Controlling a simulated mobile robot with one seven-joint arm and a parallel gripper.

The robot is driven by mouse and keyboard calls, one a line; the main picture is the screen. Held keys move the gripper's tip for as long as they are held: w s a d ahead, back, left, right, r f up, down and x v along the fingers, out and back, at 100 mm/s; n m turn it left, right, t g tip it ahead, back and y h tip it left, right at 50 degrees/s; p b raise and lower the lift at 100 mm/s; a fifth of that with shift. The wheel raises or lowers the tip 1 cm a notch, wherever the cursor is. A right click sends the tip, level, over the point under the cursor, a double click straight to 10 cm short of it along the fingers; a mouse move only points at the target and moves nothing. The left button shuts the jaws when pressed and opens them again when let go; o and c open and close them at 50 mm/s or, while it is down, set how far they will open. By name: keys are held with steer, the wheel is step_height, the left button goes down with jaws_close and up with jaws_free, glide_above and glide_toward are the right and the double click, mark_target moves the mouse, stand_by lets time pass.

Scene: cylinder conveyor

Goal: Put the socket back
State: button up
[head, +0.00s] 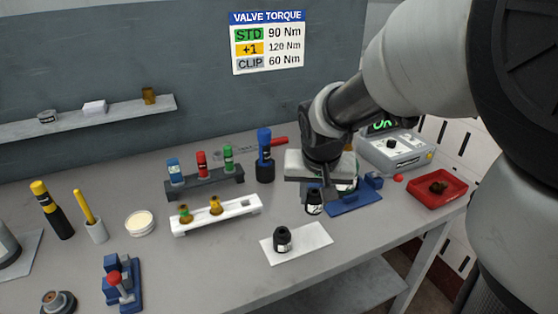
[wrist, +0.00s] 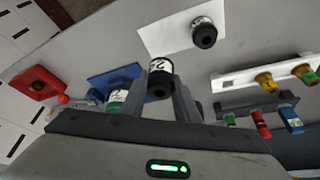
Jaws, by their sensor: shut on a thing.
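My gripper (head: 313,188) is shut on a black socket (head: 314,204) with a white label band, held above the bench. In the wrist view the held socket (wrist: 159,82) sits between the two fingers; its label is hard to read. A second black socket (head: 283,238) stands upright on a white card (head: 312,240), in front and left of my gripper. It also shows in the wrist view (wrist: 204,34). A white rack (head: 240,207) with two brass-coloured pieces, marked green and yellow, stands to the left.
A dark rack (head: 205,187) holds blue, red and green-capped pieces. A blue fixture (head: 355,200) lies right of my gripper, with a green-and-white piece (wrist: 117,101) by it. A red tray (head: 440,187) and a grey device (head: 395,150) stand at the right. The front middle bench is clear.

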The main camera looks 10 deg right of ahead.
step_height(320, 180, down, 9)
steer(key=shift+f+b, duration=0.1)
steer(key=shift+b, duration=0.8)
steer(key=shift+f, duration=0.15)
steer(key=o, duration=1.1)
